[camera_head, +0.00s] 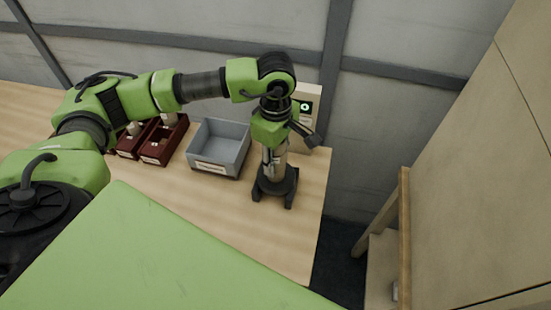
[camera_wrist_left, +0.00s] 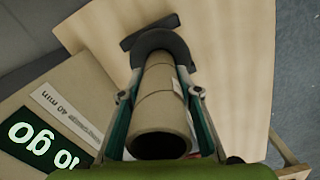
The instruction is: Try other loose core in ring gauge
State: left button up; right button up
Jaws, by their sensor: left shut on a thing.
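A tan cardboard core (camera_wrist_left: 160,104) is held between the fingers of my left gripper (camera_wrist_left: 160,95). Its open hollow end faces the camera in the left wrist view. In the head view my left gripper (camera_head: 272,152) points down at the right end of the table, above the dark ring gauge (camera_head: 276,188). The dark gauge ring (camera_wrist_left: 162,42) curves around the core's far end in the wrist view. I cannot tell whether that end is inside the ring or only over it. My right gripper is not in view.
A grey open box (camera_head: 222,145) with a label stands left of the gauge. Dark red bins (camera_head: 160,142) stand further left, with a light core among them. The table front (camera_head: 215,195) is clear.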

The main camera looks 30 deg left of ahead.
pick_arm(q)
jog(key=shift+s+f, duration=0.25)
jog(key=shift+f, duration=0.1)
dwell(0.4)
jog(key=o, duration=1.2)
jog(key=shift+c, duration=0.2)
jog(key=shift+w, duration=0.2)
jog(key=shift+r, duration=0.15)
